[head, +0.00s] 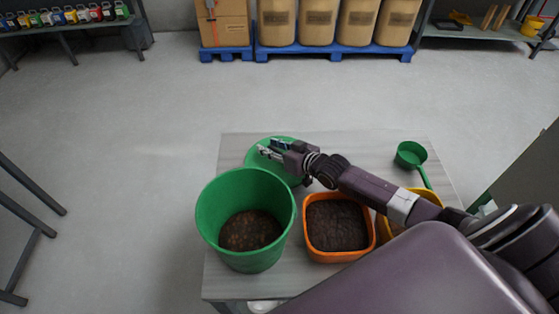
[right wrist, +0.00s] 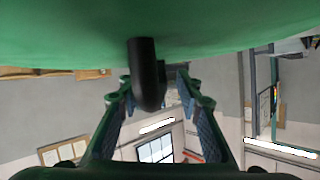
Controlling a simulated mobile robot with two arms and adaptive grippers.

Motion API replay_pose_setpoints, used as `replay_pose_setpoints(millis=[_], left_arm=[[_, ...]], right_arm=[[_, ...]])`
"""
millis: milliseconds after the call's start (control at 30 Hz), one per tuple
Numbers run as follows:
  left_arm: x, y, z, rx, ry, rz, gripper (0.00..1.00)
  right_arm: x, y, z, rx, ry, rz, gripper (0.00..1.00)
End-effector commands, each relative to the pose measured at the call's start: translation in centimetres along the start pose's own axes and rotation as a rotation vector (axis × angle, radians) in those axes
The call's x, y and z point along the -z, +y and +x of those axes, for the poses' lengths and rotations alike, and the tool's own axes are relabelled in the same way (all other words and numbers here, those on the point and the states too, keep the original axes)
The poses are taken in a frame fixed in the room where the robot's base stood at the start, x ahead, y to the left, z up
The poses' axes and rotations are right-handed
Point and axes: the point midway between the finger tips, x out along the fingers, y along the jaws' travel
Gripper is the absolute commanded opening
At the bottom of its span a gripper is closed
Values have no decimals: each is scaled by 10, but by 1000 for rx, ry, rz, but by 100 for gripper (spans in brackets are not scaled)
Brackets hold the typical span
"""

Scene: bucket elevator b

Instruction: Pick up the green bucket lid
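The green bucket lid (head: 258,164) lies at the back left of the table, behind the green bucket (head: 213,205). My right arm reaches in from the right, and its gripper (head: 268,150) is over the lid and hides part of it. In the right wrist view the lid's green surface (right wrist: 220,35) fills the top, with a black handle (right wrist: 147,75) sticking out of it. My right gripper (right wrist: 157,88) is open, its fingers on either side of the handle, with a visible gap at the right finger. My left gripper is not in view.
The bucket holds dark brown material. An orange tub of dark soil (head: 312,240) stands beside it, and a yellow container (head: 384,225) is partly behind my arm. A green scoop (head: 411,154) lies at the right of the grey table (head: 350,145).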

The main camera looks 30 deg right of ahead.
Motion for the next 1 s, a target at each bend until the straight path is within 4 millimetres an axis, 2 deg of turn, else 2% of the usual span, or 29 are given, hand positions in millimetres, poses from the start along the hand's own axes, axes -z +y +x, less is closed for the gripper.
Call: replay_pose_setpoints(millis=[33, 300, 767, 867, 1000], left_arm=[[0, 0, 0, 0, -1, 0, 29], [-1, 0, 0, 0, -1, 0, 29], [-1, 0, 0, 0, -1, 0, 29], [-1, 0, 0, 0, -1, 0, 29], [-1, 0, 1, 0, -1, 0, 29]], right_arm=[[0, 0, 0, 0, 0, 0, 27], [0, 0, 0, -1, 0, 0, 0], [3, 0, -2, 0, 0, 0, 0], [10, -1, -4, 0, 1, 0, 0], [29, -5, -13, 1, 2, -3, 0]])
